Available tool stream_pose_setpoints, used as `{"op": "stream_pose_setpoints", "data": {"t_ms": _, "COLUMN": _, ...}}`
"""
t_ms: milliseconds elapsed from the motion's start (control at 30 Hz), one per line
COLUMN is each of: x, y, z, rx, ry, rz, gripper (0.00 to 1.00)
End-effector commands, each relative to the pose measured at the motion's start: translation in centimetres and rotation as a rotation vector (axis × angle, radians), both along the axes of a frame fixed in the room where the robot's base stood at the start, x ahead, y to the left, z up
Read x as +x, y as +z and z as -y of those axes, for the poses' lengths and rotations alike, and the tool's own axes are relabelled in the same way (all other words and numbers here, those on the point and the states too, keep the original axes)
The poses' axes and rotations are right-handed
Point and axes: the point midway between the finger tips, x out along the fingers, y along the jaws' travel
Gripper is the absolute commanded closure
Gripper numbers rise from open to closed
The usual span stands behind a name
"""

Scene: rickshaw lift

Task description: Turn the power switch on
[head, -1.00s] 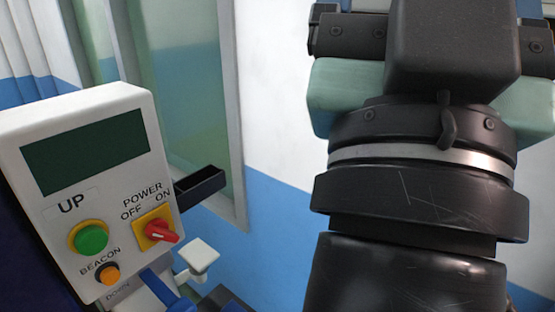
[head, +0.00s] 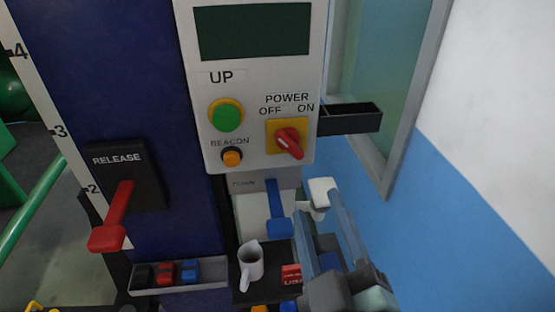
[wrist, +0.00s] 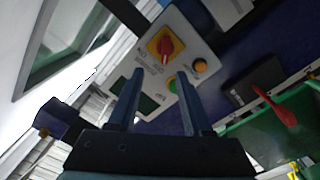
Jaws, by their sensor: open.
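The power switch is a red rotary knob (head: 289,143) on a yellow square plate. It sits at the lower right of a white control panel (head: 296,75), under the labels POWER, OFF and ON. The knob is tilted, with a pale mark on its upper-left part, the OFF side. My gripper (head: 318,212) is below and to the right of the knob in the head view, open and empty, apart from the panel. In the wrist view the knob (wrist: 166,46) shows just beyond and between the two open fingertips (wrist: 158,76).
A red release lever (head: 118,215) is at left. A black tray (head: 350,118) juts out at right.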

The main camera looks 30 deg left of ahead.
Motion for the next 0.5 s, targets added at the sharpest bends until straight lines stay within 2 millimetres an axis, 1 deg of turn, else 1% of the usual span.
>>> {"op": "stream_pose_setpoints", "data": {"t_ms": 33, "x": -0.2, "y": -0.4, "z": -0.1, "rx": -0.007, "ry": 0.008, "rz": -0.002, "gripper": 0.50}}
{"op": "stream_pose_setpoints", "data": {"t_ms": 100, "x": -0.2, "y": -0.6, "z": -0.2, "rx": -0.014, "ry": 0.014, "rz": 0.000, "gripper": 0.50}}
{"op": "stream_pose_setpoints", "data": {"t_ms": 267, "x": 0.5, "y": -0.8, "z": -0.8, "rx": -0.014, "ry": 0.018, "rz": 0.004, "gripper": 0.50}}
{"op": "stream_pose_setpoints", "data": {"t_ms": 467, "x": 2.1, "y": -0.7, "z": -1.8, "rx": -0.011, "ry": 0.014, "rz": 0.006, "gripper": 0.50}}
{"op": "stream_pose_setpoints", "data": {"t_ms": 500, "x": 3.0, "y": -0.1, "z": -2.5, "rx": -0.010, "ry": 0.018, "rz": -0.002, "gripper": 0.50}}
